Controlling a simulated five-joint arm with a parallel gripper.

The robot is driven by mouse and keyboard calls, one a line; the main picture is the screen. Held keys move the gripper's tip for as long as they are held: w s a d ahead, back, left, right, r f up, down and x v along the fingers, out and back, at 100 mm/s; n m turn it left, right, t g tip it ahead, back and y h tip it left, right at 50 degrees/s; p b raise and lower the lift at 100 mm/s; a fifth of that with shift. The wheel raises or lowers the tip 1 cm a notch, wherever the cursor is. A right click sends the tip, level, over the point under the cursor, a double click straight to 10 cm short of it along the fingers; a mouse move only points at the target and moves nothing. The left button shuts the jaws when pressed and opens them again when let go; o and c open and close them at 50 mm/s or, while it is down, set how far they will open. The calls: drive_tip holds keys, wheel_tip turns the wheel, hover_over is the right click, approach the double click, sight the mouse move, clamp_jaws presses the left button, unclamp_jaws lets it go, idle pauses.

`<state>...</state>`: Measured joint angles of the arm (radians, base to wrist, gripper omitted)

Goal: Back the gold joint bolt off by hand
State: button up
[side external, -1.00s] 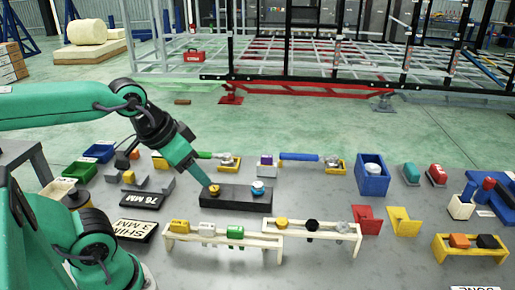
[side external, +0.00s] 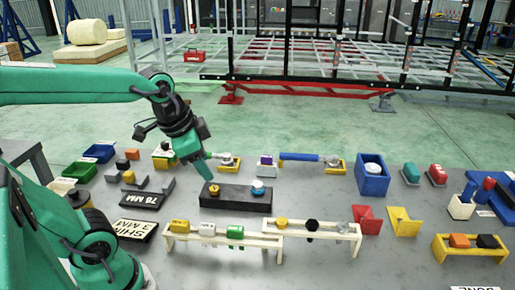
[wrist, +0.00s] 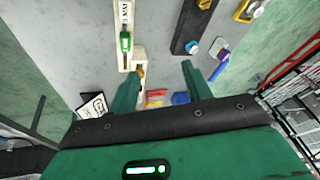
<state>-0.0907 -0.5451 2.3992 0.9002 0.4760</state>
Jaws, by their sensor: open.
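The gold joint bolt (side external: 214,189) stands in the left end of a black block (side external: 232,200) on the grey bench. A blue-and-white bolt (side external: 258,187) stands at the block's right end. In the side view my gripper (side external: 207,181) points down close to the gold bolt, slightly up and left of it; contact cannot be told. In the wrist view my gripper (wrist: 163,68) has its two green fingers apart with nothing between them. The block (wrist: 188,28) shows there beyond the right finger, with the gold bolt (wrist: 205,4) at the top edge.
Two cream racks with colored pieces (side external: 222,240) stand in front of the block. A blue-handled tool (side external: 302,157) and a blue box (side external: 370,176) lie behind and right. Bare bench lies in front of the racks.

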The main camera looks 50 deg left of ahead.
drive_tip(key=w+a+f+m+g, duration=0.2)
drive_tip(key=w+a+f+m, duration=0.4)
drive_tip(key=m, duration=0.3)
drive_tip(key=m+g, duration=0.2)
drive_tip(key=m, duration=0.6)
hover_over(214, 188)
wheel_tip(214, 188, down, 6)
drive_tip(key=shift+w+r, duration=0.1)
drive_tip(key=shift+r, duration=0.05)
drive_tip(key=shift+f, duration=3.9)
drive_tip(key=shift+c, duration=0.2)
drive_tip(key=c, duration=1)
